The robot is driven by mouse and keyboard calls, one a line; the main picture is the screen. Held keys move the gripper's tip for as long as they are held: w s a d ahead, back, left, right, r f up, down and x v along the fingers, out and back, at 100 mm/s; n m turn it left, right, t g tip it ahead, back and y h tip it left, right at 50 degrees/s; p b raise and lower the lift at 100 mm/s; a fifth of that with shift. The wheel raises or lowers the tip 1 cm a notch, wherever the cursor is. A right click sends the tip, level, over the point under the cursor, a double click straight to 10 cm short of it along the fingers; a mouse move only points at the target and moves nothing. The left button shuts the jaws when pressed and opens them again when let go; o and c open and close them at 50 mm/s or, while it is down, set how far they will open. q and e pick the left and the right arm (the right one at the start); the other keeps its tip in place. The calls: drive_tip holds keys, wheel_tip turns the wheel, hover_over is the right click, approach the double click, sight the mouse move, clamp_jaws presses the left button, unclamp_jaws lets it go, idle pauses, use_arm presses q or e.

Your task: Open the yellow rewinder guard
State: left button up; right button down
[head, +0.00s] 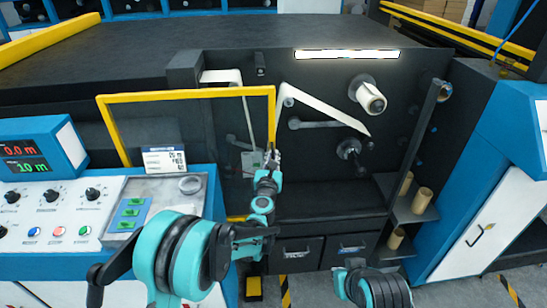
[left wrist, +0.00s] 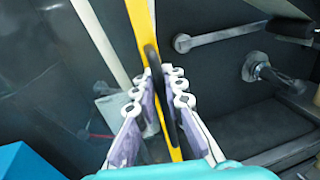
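The yellow guard (head: 185,95) is a thin yellow frame around a see-through pane, standing in front of the left part of the dark machine. The rollers to its right are uncovered. My left gripper (head: 271,157) is at the guard's right upright bar. In the left wrist view the yellow bar (left wrist: 140,22) and a black handle (left wrist: 158,85) run between the fingers of my left gripper (left wrist: 162,78). The fingertips are drawn in close on both sides of the handle; they appear shut on it. My right gripper is out of view.
The control panel (head: 50,210) stands at the left, close to the guard's lower left. Rollers and a white web (head: 325,108) are in the machine's bay. A shelf with cardboard cores (head: 421,200) and a blue-white cabinet (head: 485,205) stand at the right.

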use_arm(q)
drive_tip(key=o, duration=0.3)
drive_tip(key=s+a, duration=0.2)
drive_tip(key=s, duration=0.9)
drive_tip(key=shift+s, duration=0.4)
drive_tip(key=s+a+r+m+g+h, duration=0.25)
drive_tip(key=s+m, duration=0.25)
drive_tip(key=m, duration=0.5)
drive_tip(key=s+a+r+m+g+h, duration=0.15)
drive_tip(key=s+r+m, duration=0.3)
drive_tip(key=m, duration=0.55)
drive_tip(key=s+a+f+m+g+y, duration=0.3)
drive_tip(key=s+a+f+m, duration=0.2)
drive_tip(key=s, duration=0.5)
drive_tip(key=s+a+f+m+g+y, duration=0.3)
drive_tip(key=s+a+f+m, duration=0.2)
drive_tip(key=s+a+m, duration=0.4)
drive_tip(key=shift+s+a+f+g+y, duration=0.4)
drive_tip(key=shift+s+a, duration=0.15)
drive_tip(key=shift+a, duration=0.25)
